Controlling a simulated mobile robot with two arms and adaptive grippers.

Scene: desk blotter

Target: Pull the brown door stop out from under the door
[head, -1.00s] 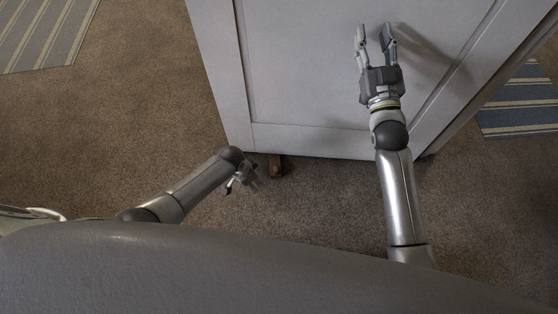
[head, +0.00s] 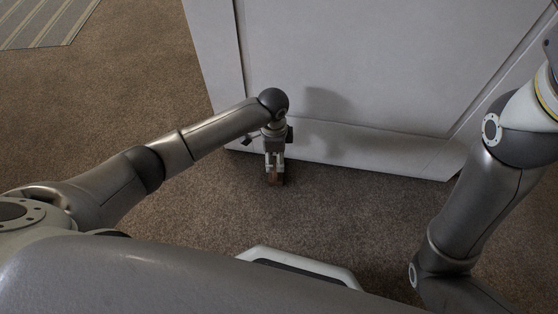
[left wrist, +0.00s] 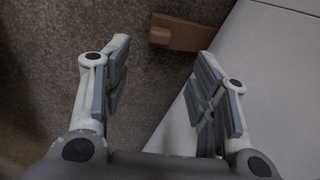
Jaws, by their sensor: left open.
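The brown door stop (head: 277,180) lies on the carpet at the bottom edge of the pale grey door (head: 330,60), mostly hidden behind my left gripper (head: 274,162) in the head view. In the left wrist view the door stop (left wrist: 180,34) is a flat brown block at the top, with its right end at the door's edge. My left gripper (left wrist: 163,55) is open and empty there, its fingers spread on either side, pointing toward the stop but apart from it. My right arm rises at the right of the head view; its fingers are out of the picture.
The brown carpet (head: 110,110) is clear to the left of the door. A striped rug (head: 42,22) lies at the far left. The door panel (left wrist: 278,75) stands close beside the right finger in the left wrist view.

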